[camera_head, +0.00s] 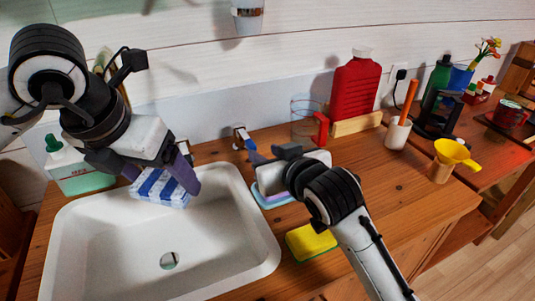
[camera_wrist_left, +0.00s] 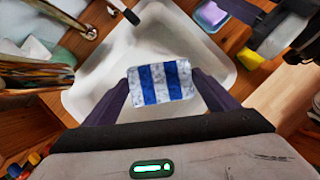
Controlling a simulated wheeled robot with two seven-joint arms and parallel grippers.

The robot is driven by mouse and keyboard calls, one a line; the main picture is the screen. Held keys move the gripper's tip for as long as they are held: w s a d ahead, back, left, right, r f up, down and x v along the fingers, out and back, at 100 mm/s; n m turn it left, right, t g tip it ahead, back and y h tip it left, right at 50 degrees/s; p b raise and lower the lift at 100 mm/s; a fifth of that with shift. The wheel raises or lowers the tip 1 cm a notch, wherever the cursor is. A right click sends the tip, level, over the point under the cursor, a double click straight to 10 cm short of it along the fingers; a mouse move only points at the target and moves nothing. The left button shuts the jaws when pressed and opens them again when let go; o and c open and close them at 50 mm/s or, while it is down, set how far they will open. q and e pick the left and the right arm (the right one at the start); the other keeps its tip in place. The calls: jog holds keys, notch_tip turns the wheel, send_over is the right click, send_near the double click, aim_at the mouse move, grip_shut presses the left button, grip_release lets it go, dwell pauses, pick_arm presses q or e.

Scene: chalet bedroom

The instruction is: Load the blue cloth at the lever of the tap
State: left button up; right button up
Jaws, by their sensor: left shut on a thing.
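The blue-and-white striped cloth (camera_head: 160,189) is a folded bundle between the fingers of my left gripper (camera_head: 166,176), over the left back part of the white sink (camera_head: 262,232). In the left wrist view the cloth (camera_wrist_left: 161,83) sits between both purple fingers, above the basin. A small pale lever-like part with a blue end (camera_head: 247,143) is at the wall behind the sink; it also shows in the left wrist view (camera_wrist_left: 123,11). My right gripper (camera_head: 262,155) is right of it, empty-looking; its finger gap is hidden.
A green soap bottle (camera_head: 75,168) stands left of the sink. A soap dish (camera_head: 268,201) and yellow sponge (camera_head: 311,242) lie on the counter near my right arm.

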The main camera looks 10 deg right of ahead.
aim_at(178, 190)
pick_arm(q)
jog(key=shift+s+d+b, duration=0.3)
jog(key=shift+s+d, duration=1)
jog(key=shift+d, duration=0.05)
pick_arm(e)
jog(key=shift+f, duration=0.3)
pick_arm(q)
jog(key=shift+r, duration=0.1)
pick_arm(e)
jog(key=shift+r+p, duration=0.65)
jog(key=shift+r, duration=0.1)
pick_arm(q)
jog(key=s+d+r, duration=0.3)
jog(key=r, duration=0.1)
jog(key=shift+s+d, duration=0.25)
jog(key=shift+d, duration=0.05)
jog(key=shift+f, duration=0.1)
dwell(0.4)
